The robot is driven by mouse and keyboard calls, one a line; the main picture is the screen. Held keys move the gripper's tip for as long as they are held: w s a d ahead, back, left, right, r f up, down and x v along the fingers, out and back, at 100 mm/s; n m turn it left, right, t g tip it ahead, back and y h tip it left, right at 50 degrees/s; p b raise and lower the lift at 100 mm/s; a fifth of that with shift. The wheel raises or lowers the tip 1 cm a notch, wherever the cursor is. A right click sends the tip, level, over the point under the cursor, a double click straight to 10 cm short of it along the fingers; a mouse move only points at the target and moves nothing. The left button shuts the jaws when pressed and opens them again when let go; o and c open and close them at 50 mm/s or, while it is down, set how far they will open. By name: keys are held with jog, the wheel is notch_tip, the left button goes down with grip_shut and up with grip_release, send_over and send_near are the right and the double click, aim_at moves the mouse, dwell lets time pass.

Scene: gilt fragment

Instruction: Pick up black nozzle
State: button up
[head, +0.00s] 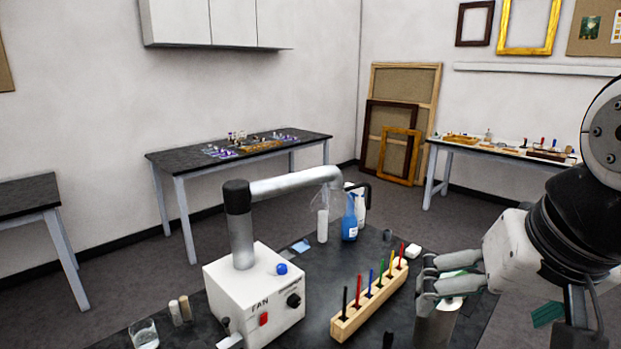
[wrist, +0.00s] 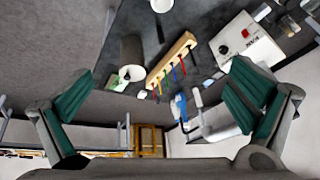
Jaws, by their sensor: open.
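A small black upright piece (head: 388,340), which may be the black nozzle, stands at the bottom edge of the head view, left of a metal cylinder (head: 436,328). In the wrist view a small dark piece (wrist: 160,33) shows between the cylinder (wrist: 132,50) and the wooden rack (wrist: 172,60); its shape is too small to tell. My gripper (head: 428,281) is open and empty, above the right side of the dark bench, close to the rack and cylinder. In the wrist view its fingers (wrist: 158,98) are spread wide.
The rack (head: 370,303) holds several coloured upright tools. Left of it stands a white extractor box (head: 255,290) with a pipe arm (head: 290,184). A blue bottle (head: 350,222) and a white bottle (head: 322,226) stand behind. A glass jar (head: 145,333) is at front left.

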jog(key=s+n, duration=0.1)
jog(key=s+f+n, duration=0.1)
jog(key=shift+s+f+n+t, duration=0.3)
jog(key=shift+n, duration=0.1)
jog(key=shift+w, duration=0.15)
jog(key=c, duration=0.6)
jog(key=w, duration=0.1)
jog(key=w+n, duration=0.1)
jog(key=shift+w+f+n, duration=0.25)
jog(key=shift+w+n, duration=0.05)
jog(key=c, duration=0.8)
jog(key=shift+o, duration=0.2)
jog(key=n+g+b, duration=0.4)
jog(key=n+g, duration=0.2)
jog(key=n, duration=1)
send_over(387, 348)
jog(key=f, duration=1.6)
jog(key=w+f, duration=0.1)
jog(key=f, duration=0.7)
jog(key=shift+d+f, duration=0.25)
jog(key=shift+f, duration=0.7)
notch_tip(387, 348, down, 13)
jog(key=shift+w+f+p, duration=0.1)
jog(key=shift+p, duration=1.05)
